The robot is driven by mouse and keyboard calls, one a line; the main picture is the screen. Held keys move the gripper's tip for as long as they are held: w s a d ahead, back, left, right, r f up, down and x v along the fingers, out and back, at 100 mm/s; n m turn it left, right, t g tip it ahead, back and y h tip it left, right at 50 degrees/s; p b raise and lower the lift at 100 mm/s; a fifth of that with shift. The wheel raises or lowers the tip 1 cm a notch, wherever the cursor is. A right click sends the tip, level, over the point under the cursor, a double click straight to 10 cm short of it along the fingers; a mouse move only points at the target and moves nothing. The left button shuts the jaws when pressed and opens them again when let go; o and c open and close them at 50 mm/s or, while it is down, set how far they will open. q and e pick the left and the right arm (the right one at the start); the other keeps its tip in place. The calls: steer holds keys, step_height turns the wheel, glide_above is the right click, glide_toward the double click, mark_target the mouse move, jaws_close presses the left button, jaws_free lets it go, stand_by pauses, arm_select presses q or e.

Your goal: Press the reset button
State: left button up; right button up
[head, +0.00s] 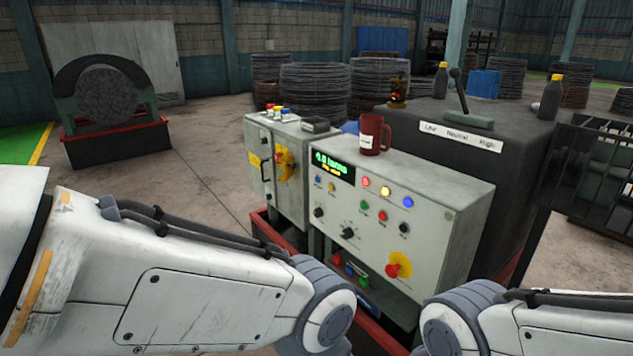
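The grey control panel (462,215) stands in front of me with a green-lit display (331,163) reading about 4.0 tonns. Its face has a row of lamps or buttons: red (366,182), yellow (386,191) and blue (407,202). Labels are too small to read, so I cannot tell which is the reset button. Both my arms reach in from the bottom corners; neither gripper is in view.
A red mug (374,135) stands on top of the panel. A cabinet (279,180) with a yellow-plated switch adjoins its left. A dark housing (430,125) with a Low/Neutral/High lever is behind it. A metal mesh guard (580,165) is at right. Open floor lies left.

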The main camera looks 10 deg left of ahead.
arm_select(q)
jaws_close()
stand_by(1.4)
